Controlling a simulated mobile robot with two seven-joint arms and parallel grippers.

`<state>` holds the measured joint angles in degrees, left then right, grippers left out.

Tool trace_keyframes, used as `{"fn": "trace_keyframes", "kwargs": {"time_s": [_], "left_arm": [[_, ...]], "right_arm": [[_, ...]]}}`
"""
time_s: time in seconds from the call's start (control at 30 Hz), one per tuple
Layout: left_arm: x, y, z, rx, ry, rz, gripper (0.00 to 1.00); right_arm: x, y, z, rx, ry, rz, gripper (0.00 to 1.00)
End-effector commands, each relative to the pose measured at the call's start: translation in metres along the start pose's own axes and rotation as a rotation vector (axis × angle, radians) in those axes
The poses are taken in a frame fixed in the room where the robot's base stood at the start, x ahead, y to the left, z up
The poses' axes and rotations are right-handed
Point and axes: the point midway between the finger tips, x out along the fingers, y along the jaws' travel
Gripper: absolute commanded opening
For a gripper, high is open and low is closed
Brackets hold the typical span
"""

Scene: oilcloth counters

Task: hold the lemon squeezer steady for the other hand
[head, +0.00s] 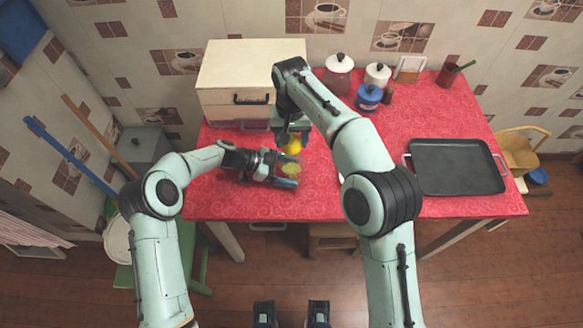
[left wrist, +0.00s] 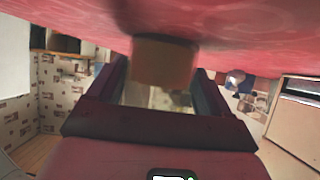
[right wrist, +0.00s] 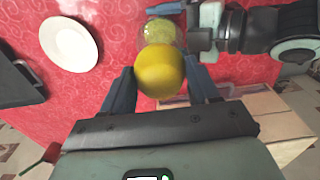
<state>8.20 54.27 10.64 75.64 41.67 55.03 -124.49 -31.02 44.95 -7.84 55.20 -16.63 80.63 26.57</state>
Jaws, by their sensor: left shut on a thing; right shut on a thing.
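The lemon squeezer (head: 291,169), a clear yellowish glass piece, stands on the red oilcloth counter. My left gripper (head: 284,172) is shut on it from the left. In the right wrist view the squeezer (right wrist: 160,34) shows just beyond the lemon, with the left gripper at its right. In the left wrist view a blurred brownish thing (left wrist: 163,62), probably the squeezer, fills the space between the fingers. My right gripper (head: 292,136) points down and is shut on a yellow lemon (right wrist: 160,72), close by the squeezer. I cannot tell whether lemon and squeezer touch.
A cream drawer box (head: 250,68) stands behind the grippers. Lidded jars (head: 339,66) and a blue jar (head: 368,97) stand at the back. A black tray (head: 455,168) lies at the right. A white plate (right wrist: 68,43) lies mostly hidden under my right arm. The counter's front left is clear.

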Motion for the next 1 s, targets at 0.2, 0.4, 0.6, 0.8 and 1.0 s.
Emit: {"fn": "trace_keyframes", "kwargs": {"time_s": [0.2, 0.4, 0.6, 0.8, 1.0], "left_arm": [[0.000, 0.000, 0.000, 0.000, 0.000, 0.001, 0.63], [0.000, 0.000, 0.000, 0.000, 0.000, 0.001, 0.86], [0.000, 0.000, 0.000, 0.000, 0.000, 0.000, 1.00], [-0.010, -0.001, 0.000, 0.000, 0.000, -0.003, 1.00], [-0.048, -0.001, 0.000, 0.000, -0.001, -0.006, 1.00]], "right_arm": [[0.000, 0.000, 0.000, 0.000, 0.000, 0.000, 0.36], [0.000, 0.000, 0.000, 0.001, 0.000, 0.000, 0.36], [0.000, 0.000, 0.000, 0.001, 0.000, 0.000, 0.36], [0.000, 0.000, 0.000, 0.001, 0.000, 0.000, 0.36], [0.000, 0.000, 0.000, 0.001, 0.000, 0.000, 0.36]]}}
